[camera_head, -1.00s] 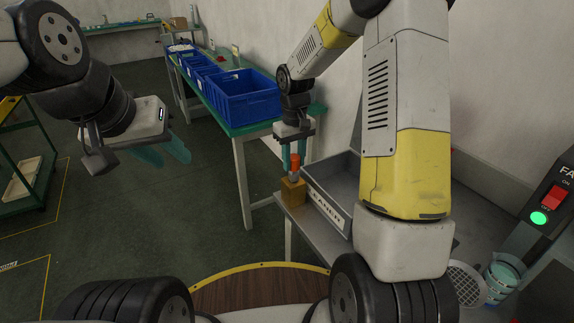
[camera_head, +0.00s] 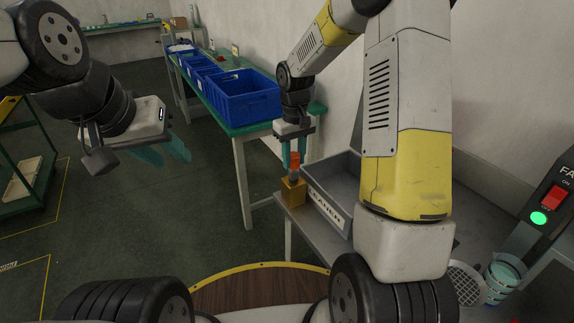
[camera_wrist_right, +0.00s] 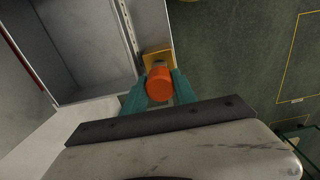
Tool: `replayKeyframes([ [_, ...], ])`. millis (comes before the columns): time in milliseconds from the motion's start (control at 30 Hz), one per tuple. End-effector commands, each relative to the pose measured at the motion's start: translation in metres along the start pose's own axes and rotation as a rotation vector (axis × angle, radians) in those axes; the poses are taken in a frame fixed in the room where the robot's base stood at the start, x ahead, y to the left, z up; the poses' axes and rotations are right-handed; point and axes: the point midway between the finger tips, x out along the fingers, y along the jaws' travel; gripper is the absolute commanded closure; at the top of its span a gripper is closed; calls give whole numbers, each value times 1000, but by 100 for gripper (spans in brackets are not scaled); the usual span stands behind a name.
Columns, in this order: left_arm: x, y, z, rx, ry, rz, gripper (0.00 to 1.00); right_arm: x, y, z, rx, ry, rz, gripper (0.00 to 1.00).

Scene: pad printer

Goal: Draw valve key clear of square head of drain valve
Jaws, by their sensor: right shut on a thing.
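The valve key shows an orange top (camera_head: 294,160) with a short grey shaft under it. My right gripper (camera_head: 294,163) points down and its teal fingers are shut on the orange part. In the right wrist view the key (camera_wrist_right: 159,84) sits between the two fingers. The drain valve is a brass-yellow block (camera_head: 293,192) directly below the key, at the sink's corner; part of it also shows in the wrist view (camera_wrist_right: 153,60). The square head is hidden, and I cannot tell whether the key still sits around it. My left gripper (camera_head: 168,158) is open and empty over the floor.
A grey metal tank (camera_head: 333,213) with a label stands right beside the valve. A green table (camera_head: 255,128) with blue bins (camera_head: 243,97) is behind. A control panel with a green light (camera_head: 538,218) is at the right. Open floor lies left.

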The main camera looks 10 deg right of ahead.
Motion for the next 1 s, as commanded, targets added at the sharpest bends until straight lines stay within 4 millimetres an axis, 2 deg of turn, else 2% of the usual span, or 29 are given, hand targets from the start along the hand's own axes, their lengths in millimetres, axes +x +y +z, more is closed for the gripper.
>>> replayKeyframes([
  [700,0,0,0,0,0,0,64,-11,0,0,0,2,0,100],
  [1000,0,0,0,0,0,0,64,-28,0,-1,1,3,1,100],
])
